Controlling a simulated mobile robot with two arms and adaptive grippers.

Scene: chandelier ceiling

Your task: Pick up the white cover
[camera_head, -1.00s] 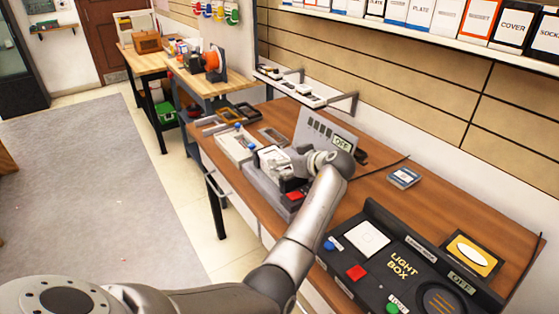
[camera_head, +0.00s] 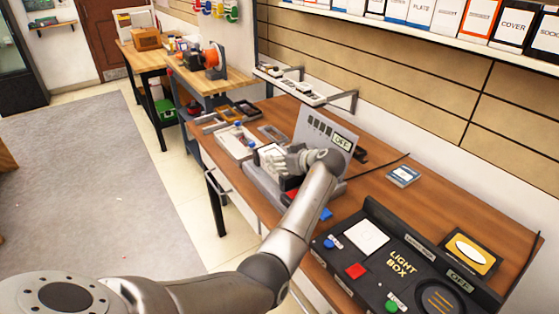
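A white, squarish piece (camera_head: 270,151) sits on the grey test device (camera_head: 262,186) on the wooden bench; it may be the white cover, but it is small and partly hidden. My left gripper (camera_head: 284,161) is over this device, right beside the white piece. Its fingers are too small and blurred to tell whether they are open or whether they touch it. My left forearm hides part of the device. My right gripper is not in view.
The black light box (camera_head: 385,255) stands at the front right, with a white square panel on top. A white tray (camera_head: 236,148) with small parts stands left of the device. A small blue-grey box (camera_head: 403,176) lies on the bench (camera_head: 418,205). The upright OFF display panel (camera_head: 322,135) is behind the gripper.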

